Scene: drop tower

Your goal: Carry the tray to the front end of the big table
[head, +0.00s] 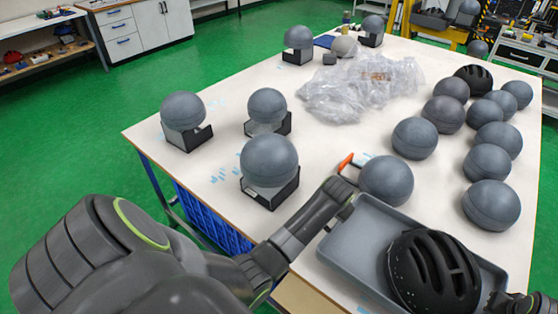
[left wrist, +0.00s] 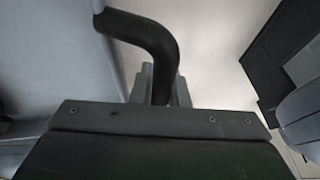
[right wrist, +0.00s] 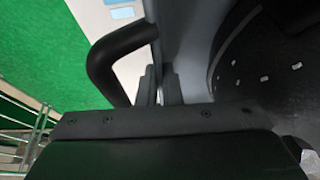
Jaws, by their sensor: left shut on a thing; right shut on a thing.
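The grey tray (head: 352,248) is at the lower right of the head view, over the near end of the big table (head: 215,150). A black helmet (head: 432,270) lies in it. My left gripper (head: 343,192) is shut on the tray's far-left handle, a black bar in the left wrist view (left wrist: 150,35). My right gripper (head: 498,303) is at the tray's right side, partly cut off by the frame. In the right wrist view it is shut on the other black handle (right wrist: 105,65). I cannot tell whether the tray touches the table.
A grey ball (head: 386,180) stands close behind the tray, beside an orange-handled tool (head: 346,162). Several more balls (head: 491,205) crowd the right side. Balls on black stands (head: 269,160) occupy the left. Clear plastic wrap (head: 360,85) and another helmet (head: 473,78) lie farther back.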

